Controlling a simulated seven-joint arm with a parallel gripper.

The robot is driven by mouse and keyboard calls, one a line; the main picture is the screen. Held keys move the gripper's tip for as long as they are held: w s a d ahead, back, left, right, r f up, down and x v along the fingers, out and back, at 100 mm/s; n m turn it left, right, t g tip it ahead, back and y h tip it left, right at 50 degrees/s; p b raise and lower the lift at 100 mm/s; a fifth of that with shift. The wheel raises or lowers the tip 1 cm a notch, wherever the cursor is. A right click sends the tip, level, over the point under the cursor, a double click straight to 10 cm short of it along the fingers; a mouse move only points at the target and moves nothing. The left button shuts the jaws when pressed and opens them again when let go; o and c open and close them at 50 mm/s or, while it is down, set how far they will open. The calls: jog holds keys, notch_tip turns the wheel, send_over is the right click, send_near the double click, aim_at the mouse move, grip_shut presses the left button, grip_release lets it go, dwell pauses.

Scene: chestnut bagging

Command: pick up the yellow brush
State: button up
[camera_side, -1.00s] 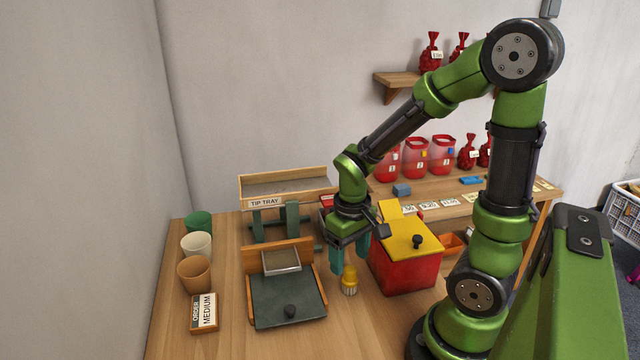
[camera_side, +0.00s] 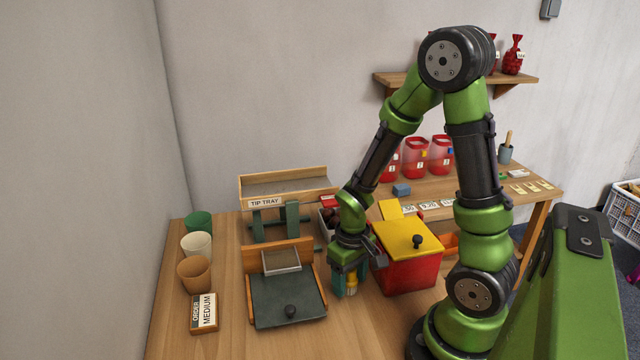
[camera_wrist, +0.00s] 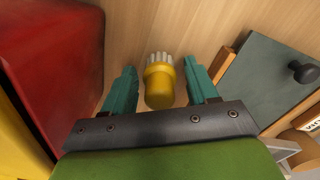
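The yellow brush (camera_wrist: 159,85) stands on the wooden table, with its pale bristles showing at the top in the wrist view. In the side view the brush (camera_side: 352,281) is partly hidden by my fingers. My gripper (camera_wrist: 160,84) has its two teal fingers on either side of the brush. A gap shows between each finger and the brush, so it is open and not holding it. In the side view my gripper (camera_side: 349,280) is low, down at the brush's height.
A red box with a yellow lid (camera_side: 408,262) stands close on the right. A dark board with a black knob (camera_side: 288,300) lies close on the left. A tip tray (camera_side: 285,187) stands behind. Cups and an order sign (camera_side: 204,313) are farther left.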

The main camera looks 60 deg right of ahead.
jog(key=c, duration=0.9)
jog(key=shift+r, duration=0.15)
